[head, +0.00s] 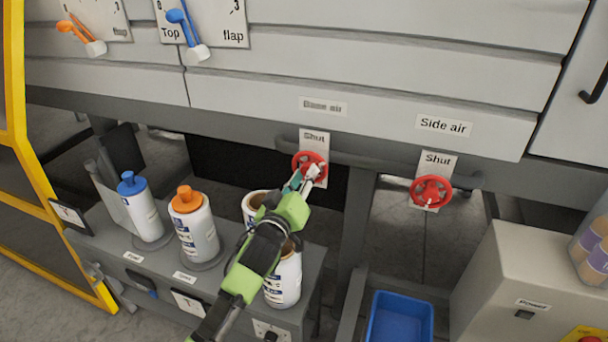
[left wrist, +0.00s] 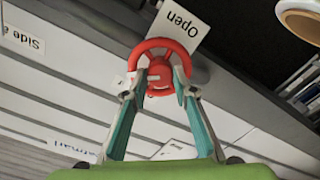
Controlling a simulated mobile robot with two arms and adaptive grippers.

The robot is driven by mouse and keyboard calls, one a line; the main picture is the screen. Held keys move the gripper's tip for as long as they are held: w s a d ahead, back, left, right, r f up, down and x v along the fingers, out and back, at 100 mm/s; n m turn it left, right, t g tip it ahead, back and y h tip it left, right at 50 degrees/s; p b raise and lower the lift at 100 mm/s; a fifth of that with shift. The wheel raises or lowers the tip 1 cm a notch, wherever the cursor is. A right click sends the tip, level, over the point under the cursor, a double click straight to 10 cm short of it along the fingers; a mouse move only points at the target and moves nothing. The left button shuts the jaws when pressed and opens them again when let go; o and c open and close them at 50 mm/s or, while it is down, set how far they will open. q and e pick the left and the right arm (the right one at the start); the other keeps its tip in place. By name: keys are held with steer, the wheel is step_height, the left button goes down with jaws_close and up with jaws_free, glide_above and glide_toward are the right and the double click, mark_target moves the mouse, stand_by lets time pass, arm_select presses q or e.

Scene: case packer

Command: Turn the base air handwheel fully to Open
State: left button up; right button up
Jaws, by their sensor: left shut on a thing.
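The red base air handwheel (head: 303,158) sits below the "Base air" label (head: 322,106) on the machine's lower beam. A plate behind it reads "Shut" (head: 314,139) above the wheel in the head view. In the left wrist view the handwheel (left wrist: 158,46) appears with a plate reading "Open" (left wrist: 180,20), upside down, on its far side. In the left wrist view the gripper (left wrist: 161,88) has one finger on each side of the wheel's near part. My right gripper is not in view.
A second red handwheel (head: 431,191), marked "Shut", sits to the right under the "Side air" label (head: 444,125). Several bottles, one with a blue cap (head: 140,208), stand below left. A blue bin (head: 400,318) and a grey power box (head: 530,270) are at lower right.

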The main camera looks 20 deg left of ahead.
arm_select(q)
steer(key=shift+m+p, duration=2.75)
steer(key=shift+m, duration=9.55)
steer(key=o, duration=1.1)
